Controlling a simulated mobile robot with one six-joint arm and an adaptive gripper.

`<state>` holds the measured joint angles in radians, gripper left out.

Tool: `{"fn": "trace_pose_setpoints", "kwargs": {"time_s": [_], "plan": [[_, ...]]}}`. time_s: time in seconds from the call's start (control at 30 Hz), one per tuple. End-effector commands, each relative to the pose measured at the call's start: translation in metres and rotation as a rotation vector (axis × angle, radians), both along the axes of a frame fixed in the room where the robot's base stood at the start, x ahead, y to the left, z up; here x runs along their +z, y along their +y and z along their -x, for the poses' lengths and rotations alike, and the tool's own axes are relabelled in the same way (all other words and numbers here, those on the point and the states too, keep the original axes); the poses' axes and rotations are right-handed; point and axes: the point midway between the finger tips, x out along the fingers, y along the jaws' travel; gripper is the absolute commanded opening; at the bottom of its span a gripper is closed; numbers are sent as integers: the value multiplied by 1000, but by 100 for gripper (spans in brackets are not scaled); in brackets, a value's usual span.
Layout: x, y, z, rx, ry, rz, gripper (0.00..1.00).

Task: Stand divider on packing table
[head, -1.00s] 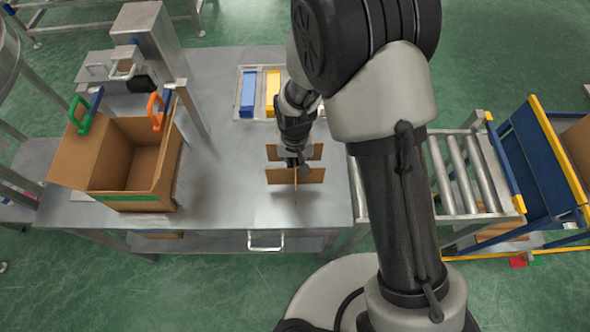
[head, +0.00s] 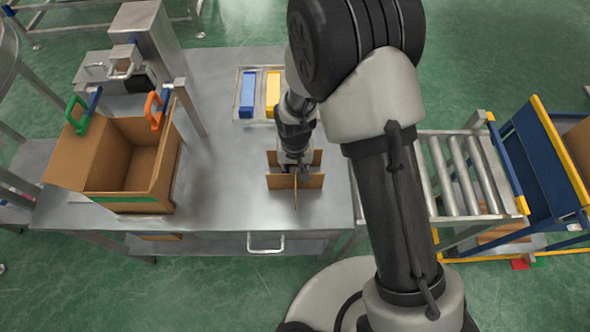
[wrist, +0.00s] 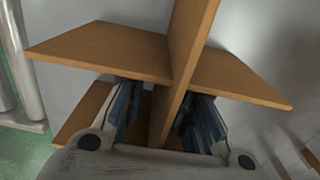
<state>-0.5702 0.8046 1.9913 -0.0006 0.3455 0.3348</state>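The divider (head: 310,181) is a brown cardboard cross of interlocking panels. It appears to stand upright on the packing table (head: 225,215), near its right front part. In the wrist view the divider (wrist: 240,75) fills the middle, with its panels crossing. My gripper (head: 293,170) is over the divider's centre, pointing down. In the wrist view my gripper (wrist: 170,115) has its two blue-grey fingers apart, one on each side of a middle panel. A gap shows beside the left finger, so the gripper looks open. The fingertips are partly hidden behind the panels.
An open cardboard box (head: 130,165) stands on the table's left. A crimping machine (head: 150,60) is behind it. A tray with a blue block (head: 248,95) and a yellow block (head: 273,92) lies at the back. A roller conveyor (head: 465,175) adjoins on the right.

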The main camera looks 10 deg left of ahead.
Motion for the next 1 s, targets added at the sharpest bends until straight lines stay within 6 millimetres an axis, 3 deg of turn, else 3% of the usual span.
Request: {"fn": "trace_pose_setpoints", "kwargs": {"time_s": [0.33,0.7,1.0], "plan": [[11,0,0,0,-2,-1,25],[89,1,-1,0,-4,-2,25],[122,0,0,0,0,0,25]]}}
